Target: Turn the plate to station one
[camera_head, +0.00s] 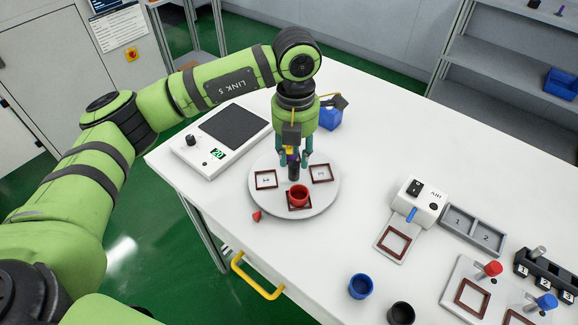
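The plate is a round pale disc (325,202) on the white table. It bears three dark-red square frames: one at left (265,179), one at right (321,173) and one at the front. A red pot (299,194) stands in the front frame. A dark upright post (293,171) rises from the plate's middle. My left gripper (294,162) points down over this post, its teal fingers apart on either side of it; I cannot make out contact. A red pointer (257,216) lies at the plate's front-left edge. My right gripper is not in view.
A white device with a dark pad (235,125) stands behind left of the plate. A blue container (330,118) is behind the gripper. A switch box (418,200), grey tray (472,232), blue cup (361,286) and black cup (401,313) are at right. Table between is clear.

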